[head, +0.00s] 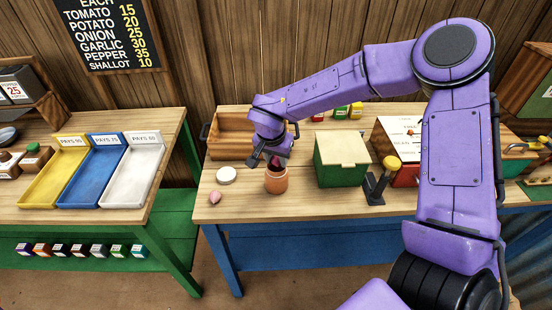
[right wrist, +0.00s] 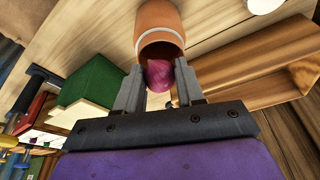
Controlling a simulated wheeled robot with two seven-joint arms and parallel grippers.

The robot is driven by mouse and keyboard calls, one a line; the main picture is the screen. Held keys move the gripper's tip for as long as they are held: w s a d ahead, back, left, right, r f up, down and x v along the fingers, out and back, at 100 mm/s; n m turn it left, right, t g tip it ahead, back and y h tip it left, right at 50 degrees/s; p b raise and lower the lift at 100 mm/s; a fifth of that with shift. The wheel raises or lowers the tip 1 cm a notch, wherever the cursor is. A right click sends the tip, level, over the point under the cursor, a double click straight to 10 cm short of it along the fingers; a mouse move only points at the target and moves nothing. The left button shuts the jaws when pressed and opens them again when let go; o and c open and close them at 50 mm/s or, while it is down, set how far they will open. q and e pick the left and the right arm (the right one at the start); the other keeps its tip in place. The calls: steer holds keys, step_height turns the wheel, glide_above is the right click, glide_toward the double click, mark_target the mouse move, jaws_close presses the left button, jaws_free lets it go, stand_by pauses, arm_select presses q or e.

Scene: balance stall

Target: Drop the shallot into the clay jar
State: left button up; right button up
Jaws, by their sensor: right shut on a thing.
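The clay jar (head: 276,183) stands upright and open on the right-hand table; in the right wrist view its mouth and pale band show (right wrist: 159,30). My right gripper (head: 273,162) is just above the jar's mouth, pointing down. It is shut on a purple-red bulb, which looks like the shallot (right wrist: 160,76). In the right wrist view the bulb sits between the fingers, in line with the jar's opening; whether it dips inside the rim I cannot tell. My left gripper is not in view.
A pink bulb (head: 215,198) and a white disc (head: 226,175) lie left of the jar. A wooden crate (head: 229,149) stands behind, a green box (head: 341,174) to the right. Yellow, blue and white trays (head: 132,189) sit on the left table.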

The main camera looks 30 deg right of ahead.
steer(key=shift+w+f, duration=0.25)
steer(key=shift+f, duration=0.05)
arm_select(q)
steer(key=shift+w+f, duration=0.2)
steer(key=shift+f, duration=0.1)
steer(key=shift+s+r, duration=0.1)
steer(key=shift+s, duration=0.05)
arm_select(e)
steer(key=shift+s+r, duration=0.15)
steer(key=shift+s, duration=0.05)
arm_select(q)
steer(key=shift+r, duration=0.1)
arm_select(e)
steer(key=shift+a+p, duration=0.1)
steer(key=shift+p, duration=0.55)
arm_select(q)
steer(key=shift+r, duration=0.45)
arm_select(e)
steer(key=o, duration=1.1)
